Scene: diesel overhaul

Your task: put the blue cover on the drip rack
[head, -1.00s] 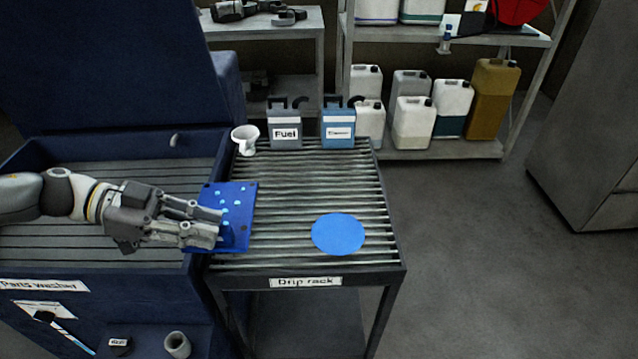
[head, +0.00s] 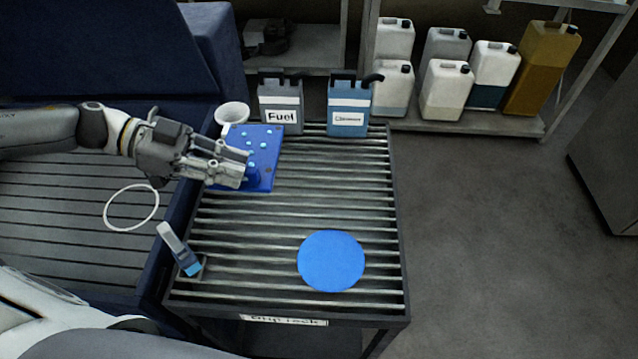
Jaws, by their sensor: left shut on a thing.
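The blue cover (head: 265,143) is a flat rectangular plate with several light-blue spots. My left gripper (head: 244,172) is shut on its near left part, beside a raised blue knob. The cover is over the back left part of the drip rack (head: 395,215), just in front of the white funnel-like cup. I cannot tell whether it touches the slats. The rack has metal slats in a dark frame and a partly readable front label. A plain blue disc (head: 331,261) lies flat on its front right part. My right gripper is not in view.
A white cup (head: 232,114), a grey Fuel can (head: 281,105) and a blue can (head: 349,108) stand along the rack's back. The parts washer (head: 60,215) is at left, showing a white ring (head: 131,207). A small blue-tipped tool (head: 179,249) is at the rack's left edge.

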